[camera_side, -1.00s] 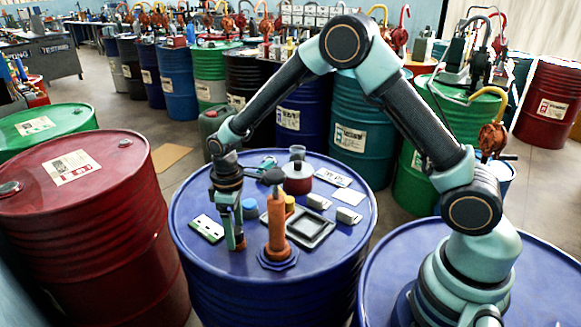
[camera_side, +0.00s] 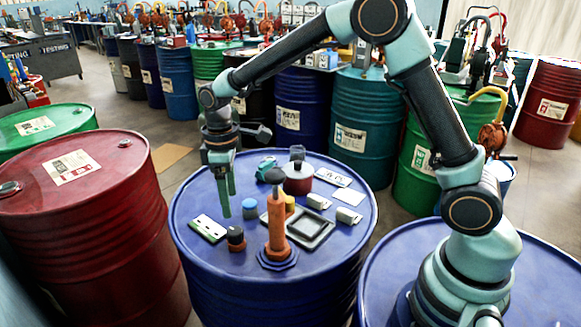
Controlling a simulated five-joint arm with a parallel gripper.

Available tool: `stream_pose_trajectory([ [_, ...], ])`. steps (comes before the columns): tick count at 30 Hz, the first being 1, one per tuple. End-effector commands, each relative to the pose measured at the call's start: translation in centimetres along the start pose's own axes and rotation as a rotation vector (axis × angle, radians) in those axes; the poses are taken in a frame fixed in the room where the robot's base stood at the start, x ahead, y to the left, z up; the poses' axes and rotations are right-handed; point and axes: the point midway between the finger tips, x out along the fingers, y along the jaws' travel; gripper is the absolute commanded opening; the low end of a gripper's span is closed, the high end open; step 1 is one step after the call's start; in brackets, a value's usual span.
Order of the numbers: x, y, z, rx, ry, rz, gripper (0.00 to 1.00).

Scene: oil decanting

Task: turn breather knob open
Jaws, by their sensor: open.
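A small knob with a black cap and an orange-red base (camera_side: 236,239) stands on the blue drum top (camera_side: 190,204), left of the orange pump post (camera_side: 277,226). It looks like the breather knob; its turned position is too small to tell. My gripper (camera_side: 229,206) is open and empty, pointing down, with its teal fingertips above and slightly left of the knob. The fingers are clear of it. The orange post has a grey knob on top and a blue flange at its foot.
A blue-capped piece (camera_side: 249,209) stands close right of my fingers. A green-white card (camera_side: 208,228) lies left. A grey tray (camera_side: 310,229), a dark red pot (camera_side: 298,179) and small white boxes (camera_side: 348,215) crowd the right. A red drum (camera_side: 80,230) stands left.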

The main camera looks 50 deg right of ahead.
Motion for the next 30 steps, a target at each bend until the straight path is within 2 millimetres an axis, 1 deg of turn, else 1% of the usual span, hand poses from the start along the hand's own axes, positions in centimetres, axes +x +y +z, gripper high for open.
stream_pose_trajectory([
  [1,1.0,0.0,0.1,0.0,-0.004,-0.002,0.79],
  [3,2.3,0.0,0.1,0.0,-0.004,-0.002,0.79],
  [14,8.8,0.0,0.1,0.0,-0.004,-0.002,0.79],
  [30,8.8,-0.1,0.0,-0.579,0.001,0.001,0.79],
])
